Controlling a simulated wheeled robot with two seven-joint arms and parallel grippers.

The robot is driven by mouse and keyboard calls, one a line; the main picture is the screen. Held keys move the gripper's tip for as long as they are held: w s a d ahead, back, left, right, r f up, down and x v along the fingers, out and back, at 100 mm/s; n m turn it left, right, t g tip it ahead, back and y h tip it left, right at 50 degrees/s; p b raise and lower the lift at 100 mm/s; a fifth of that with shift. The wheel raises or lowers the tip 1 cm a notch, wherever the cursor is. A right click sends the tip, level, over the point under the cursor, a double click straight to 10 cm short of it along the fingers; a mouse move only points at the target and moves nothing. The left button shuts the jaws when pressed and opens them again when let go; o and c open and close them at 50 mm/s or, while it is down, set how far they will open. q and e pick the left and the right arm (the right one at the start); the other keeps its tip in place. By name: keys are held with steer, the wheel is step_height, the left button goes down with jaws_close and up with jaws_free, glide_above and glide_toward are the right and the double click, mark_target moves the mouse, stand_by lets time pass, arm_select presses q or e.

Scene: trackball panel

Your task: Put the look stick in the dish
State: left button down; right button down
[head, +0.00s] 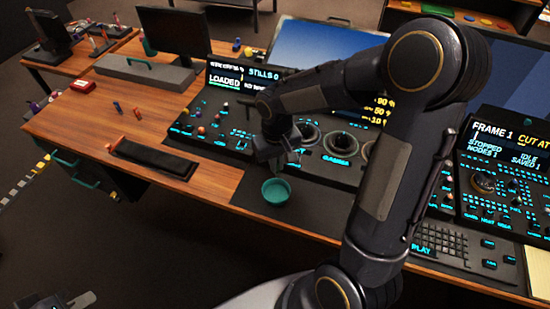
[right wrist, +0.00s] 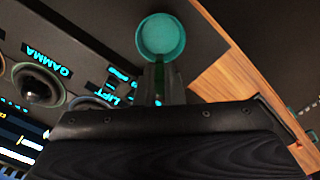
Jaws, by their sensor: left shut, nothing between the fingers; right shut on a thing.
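The dish (head: 276,198) is a round teal bowl on the dark mat at the table's front edge. It also shows in the right wrist view (right wrist: 161,37), just beyond my fingertips. My right gripper (head: 283,165) is above and just behind the dish, pointing down. In the right wrist view its fingers (right wrist: 160,85) are shut on a thin greenish thing, the look stick (right wrist: 160,74), mostly hidden between them. The dish looks empty from here. My left gripper (head: 85,299) shows only partly at the bottom left, shut and far from the dish.
A control panel (head: 222,117) with dials and lit labels stands behind the dish. A black padded rest (head: 152,160) lies to the left on the wooden desk. A keypad (head: 440,243) is at the right. My right arm covers much of the middle.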

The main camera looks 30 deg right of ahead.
mark_target(276, 175)
step_height(276, 175, down, 10)
steer(key=b, duration=0.7)
steer(key=shift+f+b, duration=0.15)
steer(key=shift+b, duration=0.2)
steer(key=c, duration=1.5)
jaws_free()
step_height(276, 175, up, 7)
steer(key=p, duration=0.5)
steer(key=shift+p, duration=0.4)
